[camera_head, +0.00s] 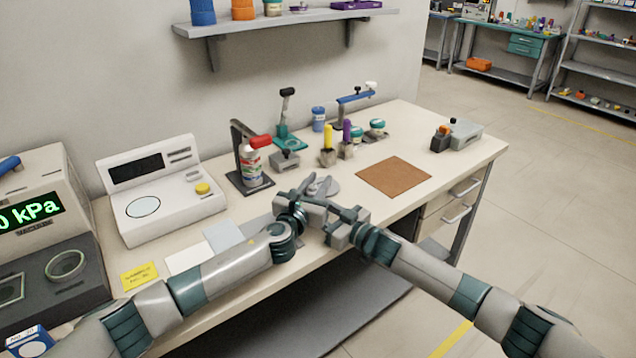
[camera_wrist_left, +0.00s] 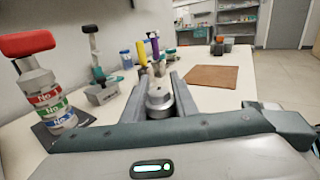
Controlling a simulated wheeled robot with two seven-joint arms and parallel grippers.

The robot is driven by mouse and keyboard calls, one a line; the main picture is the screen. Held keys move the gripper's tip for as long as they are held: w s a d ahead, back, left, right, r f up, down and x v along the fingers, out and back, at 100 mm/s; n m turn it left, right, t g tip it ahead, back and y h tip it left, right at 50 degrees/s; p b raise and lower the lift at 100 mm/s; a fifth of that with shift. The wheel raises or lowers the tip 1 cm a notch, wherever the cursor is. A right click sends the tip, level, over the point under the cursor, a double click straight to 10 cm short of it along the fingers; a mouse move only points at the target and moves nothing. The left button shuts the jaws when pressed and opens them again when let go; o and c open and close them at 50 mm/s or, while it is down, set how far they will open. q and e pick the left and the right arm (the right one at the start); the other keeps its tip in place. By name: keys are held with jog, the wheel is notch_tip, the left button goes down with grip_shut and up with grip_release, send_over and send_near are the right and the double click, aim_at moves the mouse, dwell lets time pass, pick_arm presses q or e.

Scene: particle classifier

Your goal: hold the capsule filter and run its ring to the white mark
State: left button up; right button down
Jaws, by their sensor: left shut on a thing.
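My left gripper (camera_head: 316,194) is over the front part of the bench. In the left wrist view its two long fingers (camera_wrist_left: 157,88) flank a small grey round-topped piece, which I take to be the capsule filter (camera_wrist_left: 158,100); they are shut on it. Its lower part is hidden by my wrist, and I cannot make out a ring or a white mark on it. My right gripper (camera_head: 346,214) is close beside the left one, near the bench's front edge. Its fingers are too small and overlapped to tell whether they are open.
A labelled can with a red top (camera_head: 252,162) stands in a dark holder behind the grippers. Small holders with a yellow (camera_head: 328,141) and a purple-handled tool stand behind. A brown mat (camera_head: 394,177) lies clear to the right. A white scale (camera_head: 160,190) stands left.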

pick_arm(q)
jog(key=shift+m+h, duration=0.4)
jog(key=shift+h, duration=0.1)
jog(key=m+g+h, duration=0.1)
jog(key=h, duration=0.1)
jog(key=d+m+g+h, duration=0.1)
jog(key=m+g+h, duration=0.1)
jog(key=s+m+g+h, duration=0.1)
jog(key=g+h, duration=0.1)
jog(key=shift+d+m, duration=0.2)
jog(key=shift+m, duration=0.2)
jog(key=m+g+h, duration=0.1)
jog(key=g, duration=0.1)
jog(key=m+g+h, duration=0.1)
jog(key=m+g, duration=0.1)
jog(key=s+m+g+h, duration=0.1)
jog(key=g, duration=0.1)
jog(key=shift+s+d+m, duration=0.1)
jog(key=shift+d+m, duration=0.2)
jog(key=shift+d, duration=0.05)
jog(key=shift+s+m+g+h, duration=0.1)
jog(key=shift+m+g+h, duration=0.2)
jog(key=shift+g, duration=0.3)
jog(key=shift+s+r, duration=0.1)
jog(key=o, duration=1.1)
jog(key=shift+c, duration=0.2)
jog(key=shift+s+d, duration=0.1)
